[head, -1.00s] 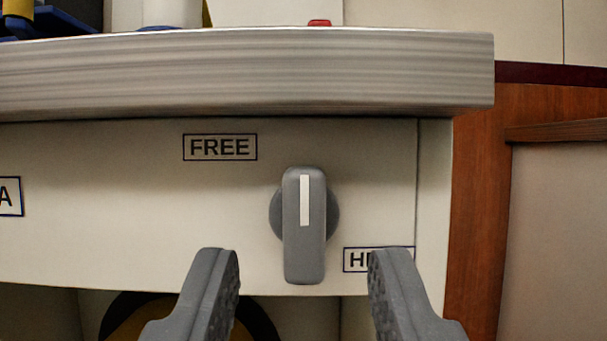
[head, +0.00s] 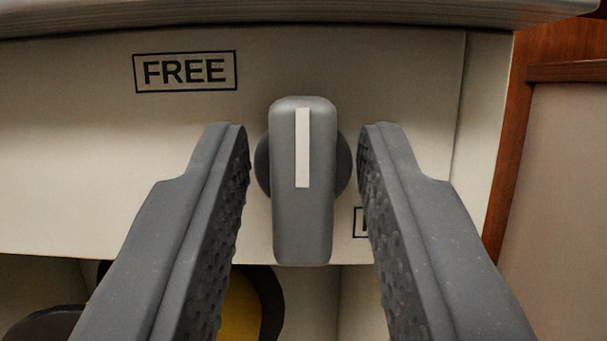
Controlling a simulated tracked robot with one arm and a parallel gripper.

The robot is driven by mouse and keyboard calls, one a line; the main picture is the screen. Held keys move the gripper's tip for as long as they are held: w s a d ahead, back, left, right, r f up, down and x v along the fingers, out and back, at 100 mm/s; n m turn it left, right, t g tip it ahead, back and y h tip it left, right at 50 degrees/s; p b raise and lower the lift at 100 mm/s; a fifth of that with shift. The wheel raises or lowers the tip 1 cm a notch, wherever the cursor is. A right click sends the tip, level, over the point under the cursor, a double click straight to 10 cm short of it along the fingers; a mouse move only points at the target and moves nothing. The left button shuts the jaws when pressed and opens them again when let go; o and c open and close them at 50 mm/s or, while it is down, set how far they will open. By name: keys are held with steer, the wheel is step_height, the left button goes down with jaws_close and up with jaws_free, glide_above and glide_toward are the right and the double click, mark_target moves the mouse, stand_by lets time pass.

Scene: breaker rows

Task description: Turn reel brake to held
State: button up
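The reel brake is a grey rotary knob (head: 303,225) on a cream panel, with a white stripe on its upper half. The knob stands upright, its stripe pointing straight up. The FREE label (head: 185,72) is up and left of the knob. A second label (head: 359,222), down and right, is mostly hidden behind my right finger. My gripper (head: 304,135) is open, with one finger on each side of the knob and a gap visible on both sides.
A grey counter edge (head: 300,14) runs above the panel. A reddish wood post (head: 522,130) stands to the right of the panel. Below the panel is an open space with a yellow and black round thing (head: 240,305).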

steer(key=shift+m+p, duration=0.3)
steer(key=shift+m, duration=0.2)
steer(key=shift+m+h, duration=0.3)
steer(key=shift+h, duration=0.1)
steer(key=m+h+p, duration=0.2)
steer(key=m, duration=0.2)
steer(key=shift+m, duration=0.3)
steer(key=m+g+h, duration=0.1)
steer(key=m+h, duration=0.1)
steer(key=m, duration=0.1)
steer(key=shift+a+f+m, duration=0.1)
steer(key=shift+m, duration=0.3)
steer(key=m+g+h+b, duration=0.1)
steer(key=m, duration=0.2)
steer(key=shift+m, duration=0.3)
steer(key=m+g+b, duration=0.1)
steer(key=m, duration=0.1)
steer(key=m+g+h+b, duration=0.1)
steer(key=m, duration=0.2)
steer(key=shift+b, duration=0.35)
steer(key=m+b, duration=0.1)
steer(key=m+g+b, duration=0.1)
steer(key=m, duration=0.1)
steer(key=shift+d+g, duration=0.2)
steer(key=shift+g, duration=0.1)
steer(key=shift+s+m, duration=0.1)
steer(key=shift+m, duration=0.3)
